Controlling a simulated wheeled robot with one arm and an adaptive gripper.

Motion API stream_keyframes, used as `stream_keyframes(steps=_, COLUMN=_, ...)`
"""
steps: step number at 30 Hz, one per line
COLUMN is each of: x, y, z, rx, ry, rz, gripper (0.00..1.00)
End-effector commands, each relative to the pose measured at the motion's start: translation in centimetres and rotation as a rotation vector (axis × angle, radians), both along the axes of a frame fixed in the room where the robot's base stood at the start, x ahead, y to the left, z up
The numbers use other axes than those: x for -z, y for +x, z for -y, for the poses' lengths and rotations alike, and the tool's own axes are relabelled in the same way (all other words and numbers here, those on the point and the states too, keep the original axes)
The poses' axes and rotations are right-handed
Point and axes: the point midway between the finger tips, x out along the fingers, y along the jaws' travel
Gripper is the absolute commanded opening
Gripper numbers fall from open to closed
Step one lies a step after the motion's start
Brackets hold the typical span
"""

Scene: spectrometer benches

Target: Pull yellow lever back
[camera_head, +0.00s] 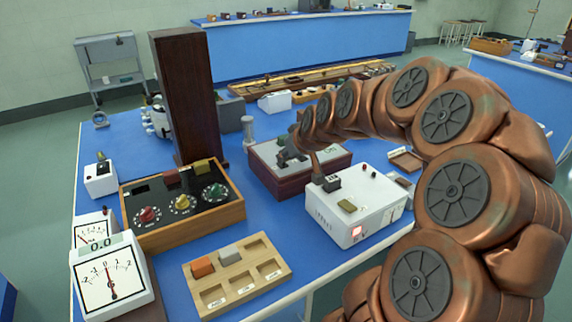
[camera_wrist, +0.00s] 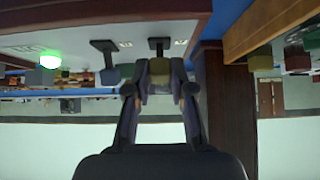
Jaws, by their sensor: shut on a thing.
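My gripper (camera_wrist: 160,75) is shut on a dull yellow block-like lever end (camera_wrist: 161,86) in the wrist view, which looks upside down. The lever's dark base (camera_wrist: 159,44) sits on a pale panel just beyond the fingertips. A second dark lever (camera_wrist: 104,47) stands beside it, apart from the fingers. A green light (camera_wrist: 50,61) glows on the same panel. In the head view my gripper (camera_head: 287,152) is over the dark red box with a grey top (camera_head: 263,157). My arm and fingers hide the held lever there, so its tilt cannot be told.
A white instrument box (camera_head: 375,207) stands close in front of the dark red box. A wooden tray of blocks (camera_head: 236,278), a dial panel (camera_head: 182,204), meters (camera_head: 110,278) and a tall dark wooden column (camera_head: 186,95) are to the left. Some blue tabletop (camera_head: 256,212) is bare.

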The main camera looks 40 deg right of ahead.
Motion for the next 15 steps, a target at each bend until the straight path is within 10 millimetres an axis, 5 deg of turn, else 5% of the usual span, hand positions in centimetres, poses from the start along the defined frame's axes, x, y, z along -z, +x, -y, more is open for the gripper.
stream_keyframes(steps=15, x=0.40, y=-0.55, z=-0.08, rx=-0.001, ry=-0.007, rz=0.095, gripper=0.00)
